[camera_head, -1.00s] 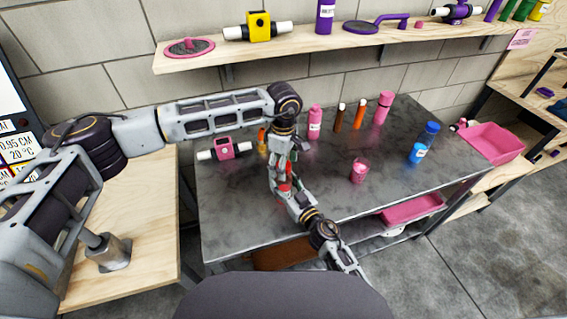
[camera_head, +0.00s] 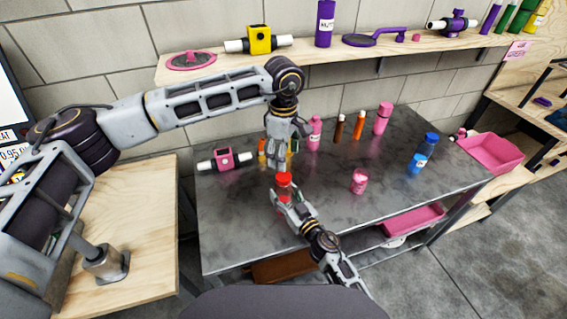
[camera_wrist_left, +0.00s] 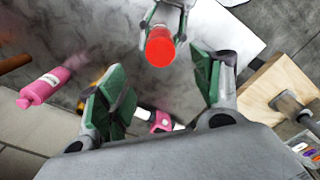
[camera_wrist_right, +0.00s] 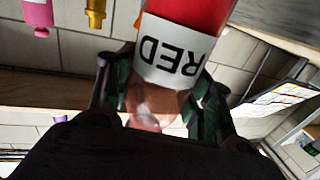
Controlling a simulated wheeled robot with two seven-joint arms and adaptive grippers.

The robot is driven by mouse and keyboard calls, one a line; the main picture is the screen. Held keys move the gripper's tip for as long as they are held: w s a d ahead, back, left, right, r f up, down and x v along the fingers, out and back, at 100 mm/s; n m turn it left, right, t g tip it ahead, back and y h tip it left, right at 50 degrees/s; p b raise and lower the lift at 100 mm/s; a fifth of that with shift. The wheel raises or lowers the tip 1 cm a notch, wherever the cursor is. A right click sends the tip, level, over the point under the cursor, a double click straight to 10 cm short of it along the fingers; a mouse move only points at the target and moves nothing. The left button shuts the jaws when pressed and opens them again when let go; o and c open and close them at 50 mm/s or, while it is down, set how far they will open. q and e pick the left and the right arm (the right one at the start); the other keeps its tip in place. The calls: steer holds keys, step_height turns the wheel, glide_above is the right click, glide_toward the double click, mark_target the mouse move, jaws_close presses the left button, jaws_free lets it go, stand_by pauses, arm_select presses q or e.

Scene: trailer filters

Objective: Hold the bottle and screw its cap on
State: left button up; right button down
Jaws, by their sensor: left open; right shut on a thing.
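My right gripper (camera_head: 285,196) is shut on a red bottle (camera_head: 284,182) and holds it above the front left of the grey table. In the right wrist view the bottle (camera_wrist_right: 177,62) has a white label reading RED and a clear brownish part between the fingers. In the left wrist view its round red top (camera_wrist_left: 160,47) faces the camera; whether that is a separate cap, and how tight it sits, I cannot tell. My left gripper (camera_head: 277,157) is open and empty, above and behind the bottle. Its spread green-padded fingers (camera_wrist_left: 162,70) are clear of the red top.
On the table (camera_head: 330,205) are a pink pipe fitting (camera_head: 224,159), a pink bottle (camera_head: 314,133), a pink cup-like item (camera_head: 359,181) and blue containers (camera_head: 417,163). Small brown and orange bottles stand at the back. A shelf (camera_head: 330,53) runs above. The front middle is clear.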

arm_select(q)
steer(key=shift+r, duration=1.5)
arm_select(e)
steer(key=c, duration=0.5)
jaws_free()
steer(key=shift+c, duration=0.2)
steer(key=shift+s+d, duration=0.1)
steer(key=v, duration=1.1)
steer(key=shift+s+d, duration=0.25)
steer(key=shift+s, duration=0.1)
steer(key=shift+f, duration=0.1)
